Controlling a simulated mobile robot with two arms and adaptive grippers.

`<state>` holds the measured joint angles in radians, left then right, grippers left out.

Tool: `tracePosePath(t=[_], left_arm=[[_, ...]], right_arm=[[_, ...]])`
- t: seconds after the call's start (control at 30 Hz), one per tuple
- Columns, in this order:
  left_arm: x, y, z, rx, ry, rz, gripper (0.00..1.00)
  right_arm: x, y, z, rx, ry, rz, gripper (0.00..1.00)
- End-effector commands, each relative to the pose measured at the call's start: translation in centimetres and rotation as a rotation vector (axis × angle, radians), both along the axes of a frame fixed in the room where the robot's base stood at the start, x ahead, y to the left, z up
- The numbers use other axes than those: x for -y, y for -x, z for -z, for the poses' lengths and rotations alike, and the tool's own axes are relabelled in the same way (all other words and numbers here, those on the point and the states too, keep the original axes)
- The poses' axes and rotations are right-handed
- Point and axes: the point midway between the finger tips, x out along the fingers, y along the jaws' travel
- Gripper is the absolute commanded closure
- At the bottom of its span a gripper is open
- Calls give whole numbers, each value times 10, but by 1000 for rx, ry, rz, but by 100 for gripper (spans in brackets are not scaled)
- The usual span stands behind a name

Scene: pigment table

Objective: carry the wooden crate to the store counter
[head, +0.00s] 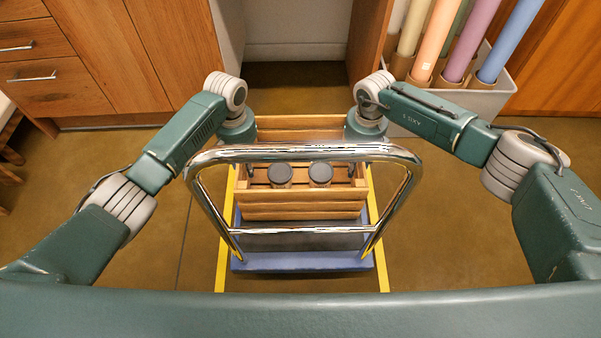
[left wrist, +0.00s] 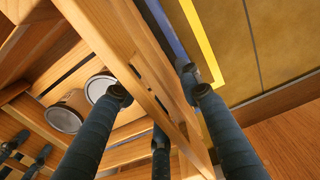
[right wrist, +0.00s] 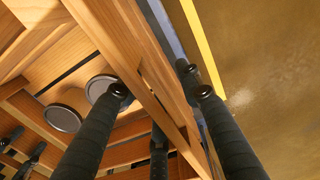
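The wooden crate (head: 305,212) is slatted and stands upright on a low blue base (head: 300,263) in the middle of the head view. Two jars with dark grey lids (head: 280,174) stand inside it. My left gripper (left wrist: 160,93) has its dark fingers on both sides of the crate's left end wall, with gaps beside the wall. My right gripper (right wrist: 160,93) straddles the right end wall in the same way. Both look open; in the head view my wrists and the chrome handle partly hide them. I cannot make out the store counter for certain.
A chrome handle (head: 300,152) rises in front of the crate. Yellow tape (head: 221,250) borders the base on the floor. A bin (head: 455,102) of coloured rolls stands at the back right. Wooden drawers (head: 38,80) stand at the back left. The floor either side is clear.

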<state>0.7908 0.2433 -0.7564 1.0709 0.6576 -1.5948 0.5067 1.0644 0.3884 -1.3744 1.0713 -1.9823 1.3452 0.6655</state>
Motion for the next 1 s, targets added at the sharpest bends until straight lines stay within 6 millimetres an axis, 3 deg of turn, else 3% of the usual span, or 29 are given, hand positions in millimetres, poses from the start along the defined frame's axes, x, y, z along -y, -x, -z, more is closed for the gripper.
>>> tracePosePath(t=[0.13, 0.3, 0.67, 1.0], left_arm=[[0, 0, 0, 0, 0, 0, 67], [0, 0, 0, -1, 0, 0, 100], [0, 0, 0, -1, 0, 0, 100], [1, -2, -13, 4, 2, 0, 100]], right_arm=[[0, 0, 0, 0, 0, 0, 67], [0, 0, 0, 0, 0, 0, 100], [0, 0, -1, 0, 0, 0, 100], [-1, -2, -13, 3, -2, 0, 100]])
